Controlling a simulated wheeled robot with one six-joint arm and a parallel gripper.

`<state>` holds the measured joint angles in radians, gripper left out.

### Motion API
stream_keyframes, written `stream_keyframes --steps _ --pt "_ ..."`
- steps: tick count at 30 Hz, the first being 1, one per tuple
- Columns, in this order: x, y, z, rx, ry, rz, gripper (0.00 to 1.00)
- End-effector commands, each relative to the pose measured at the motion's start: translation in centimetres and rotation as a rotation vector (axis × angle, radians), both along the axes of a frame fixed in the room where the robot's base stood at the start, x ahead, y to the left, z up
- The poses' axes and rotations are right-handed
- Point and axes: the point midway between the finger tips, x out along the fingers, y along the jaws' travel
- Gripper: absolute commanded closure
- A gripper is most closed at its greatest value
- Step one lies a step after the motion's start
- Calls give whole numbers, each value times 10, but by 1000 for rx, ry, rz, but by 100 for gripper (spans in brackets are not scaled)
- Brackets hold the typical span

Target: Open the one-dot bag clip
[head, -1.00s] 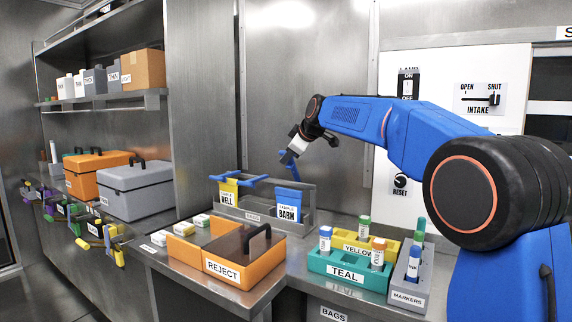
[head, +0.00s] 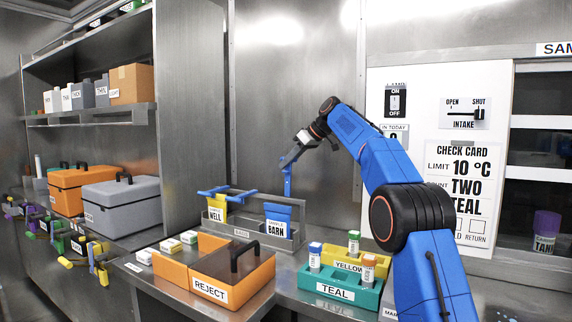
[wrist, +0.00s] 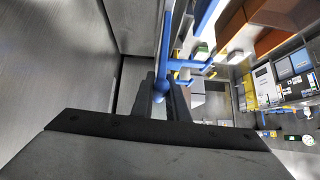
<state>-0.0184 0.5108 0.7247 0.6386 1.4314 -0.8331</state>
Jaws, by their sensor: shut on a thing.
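My gripper (head: 287,163) is shut on an upright blue clip lever (head: 287,183) above the blue bag marked BARN (head: 278,221). In the wrist view, the blue lever (wrist: 165,45) stands between the two dark fingers (wrist: 161,92). The lever's lower end is near the top of the BARN bag. A second clip with blue bars (head: 213,191) lies across the top of the yellow bag marked WELL (head: 216,211). Dots on the clips are too small to make out.
Both bags stand in a grey rack (head: 242,234). In front are an orange REJECT box (head: 212,289) and a teal rack (head: 330,287) with tubes. A steel wall is close behind. Grey (head: 122,205) and orange cases sit on the left shelf.

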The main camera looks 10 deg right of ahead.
Motion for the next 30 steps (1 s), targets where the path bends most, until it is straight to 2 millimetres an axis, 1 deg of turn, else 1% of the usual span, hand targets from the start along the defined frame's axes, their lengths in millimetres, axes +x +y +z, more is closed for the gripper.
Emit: stream_keyframes --steps 17,18,20,30 --pt "2 -2 -3 15 27 0 100" --pt "2 -2 -3 15 27 0 82" --pt "2 -2 -3 15 27 0 68" --pt "2 -1 -1 13 22 0 68"
